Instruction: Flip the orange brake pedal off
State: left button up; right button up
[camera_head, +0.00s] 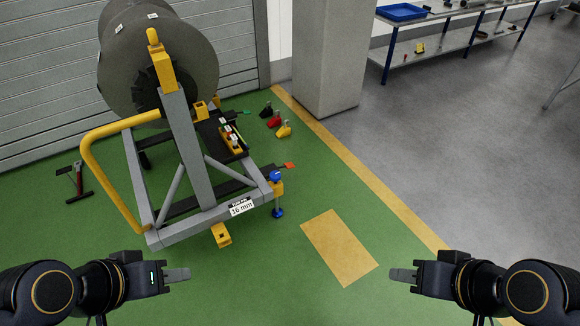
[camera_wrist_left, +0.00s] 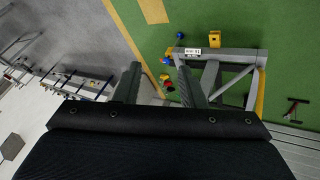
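My left gripper (camera_head: 178,274) is at the lower left, in front of the stand and well away from the pedal. In the left wrist view, its two fingers (camera_wrist_left: 160,84) are apart with nothing between them. My right gripper (camera_head: 402,275) is at the lower right, over the floor, touching nothing; its finger gap is hidden by the side-on view.
A red-and-black tool (camera_head: 78,183) lies left. A pillar (camera_head: 331,55) stands behind. Green floor around the yellow patch (camera_head: 339,246) is clear.

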aim_at(290, 165)
jog(key=i+l, duration=0.3)
jog(key=i+l+u, duration=0.15)
jog(key=i+l, duration=0.45)
jog(key=l, duration=0.15)
jog(key=i+l+u, duration=0.15)
jog(key=i+l, duration=0.4)
jog(key=l, duration=0.25)
jog(key=i+l+u, duration=0.1)
jog(key=i+l, duration=0.2)
jog(key=i+l+u, duration=0.1)
jog(key=i+l, duration=0.15)
jog(key=l, duration=0.3)
jog(key=i+l, duration=0.25)
jog(key=l, duration=0.15)
jog(key=u, duration=0.05)
